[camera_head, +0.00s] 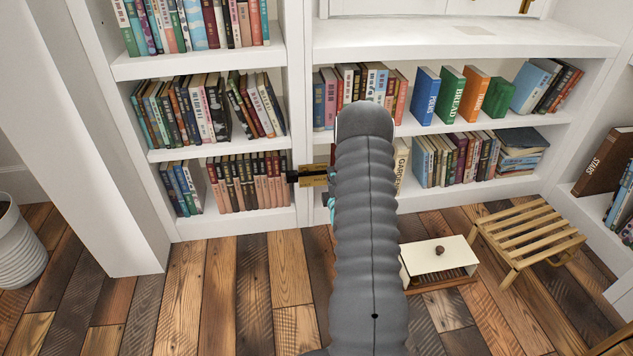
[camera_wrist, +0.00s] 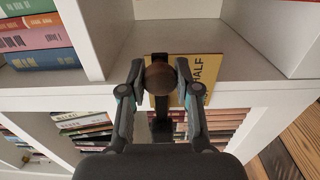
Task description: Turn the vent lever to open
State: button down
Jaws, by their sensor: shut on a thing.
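The vent lever has a round brown wooden knob (camera_wrist: 159,78) on a black stem (camera_wrist: 162,126). My gripper (camera_wrist: 160,70) has one finger on each side of the knob and is shut on it. Behind the knob is a yellow plate (camera_wrist: 201,68) with the word HALF readable on its right part. The rest of its lettering is hidden by the knob and fingers. In the head view, the plate (camera_head: 313,175) is on the white shelf upright, with a black part at its left. My arm hides the knob and most of the gripper there.
White bookshelves (camera_head: 450,40) full of books surround the plate. A white pot (camera_head: 20,250) is at far left. The floor at left centre is clear.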

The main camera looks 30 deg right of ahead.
jog(key=shift+w+r, duration=0.1)
jog(key=shift+r, duration=0.05)
jog(key=c, duration=0.8)
grip_release()
jog(key=shift+a, duration=0.1)
jog(key=shift+c, duration=0.2)
jog(key=v, duration=1.2)
